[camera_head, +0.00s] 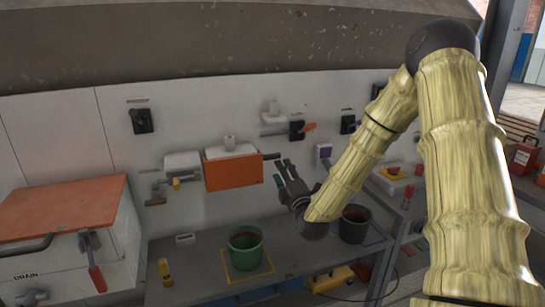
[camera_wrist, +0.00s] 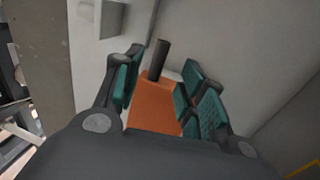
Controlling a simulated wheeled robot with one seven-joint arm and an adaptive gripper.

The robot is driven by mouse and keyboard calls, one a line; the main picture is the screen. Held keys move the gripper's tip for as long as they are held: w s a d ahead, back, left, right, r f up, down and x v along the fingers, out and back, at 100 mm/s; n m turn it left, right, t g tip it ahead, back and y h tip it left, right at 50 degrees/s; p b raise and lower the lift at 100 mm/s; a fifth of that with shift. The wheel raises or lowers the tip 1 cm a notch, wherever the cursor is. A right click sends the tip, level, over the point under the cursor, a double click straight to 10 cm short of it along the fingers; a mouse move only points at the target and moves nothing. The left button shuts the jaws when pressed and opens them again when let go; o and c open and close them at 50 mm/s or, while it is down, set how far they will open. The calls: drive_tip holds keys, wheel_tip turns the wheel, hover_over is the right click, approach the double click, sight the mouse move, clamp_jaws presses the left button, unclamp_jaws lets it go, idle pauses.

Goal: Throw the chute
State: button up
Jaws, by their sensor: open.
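No part in view carries a label reading chute, so I cannot tell for sure which one it is. An orange-fronted box (camera_head: 230,170) is fixed to the white wall, with a short dark handle (camera_head: 272,156) sticking out at its right side. My gripper (camera_head: 282,171) is open just right of the box, near the handle. In the wrist view the orange part (camera_wrist: 156,108) and the dark handle (camera_wrist: 159,60) show between the spread teal finger pads. I see no clear contact with the handle.
A green bucket (camera_head: 245,248) and a dark bucket (camera_head: 354,223) stand on the grey bench (camera_head: 195,272) below. Black switches (camera_head: 142,121) and pipe valves are on the wall. An orange-lidded bin (camera_head: 62,208) marked DRAIN, with a red-handled lever (camera_head: 95,270), is at left.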

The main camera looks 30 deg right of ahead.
sight(275, 158)
drive_tip(key=p+x, duration=0.2)
drive_tip(key=x, duration=0.7)
clamp_jaws()
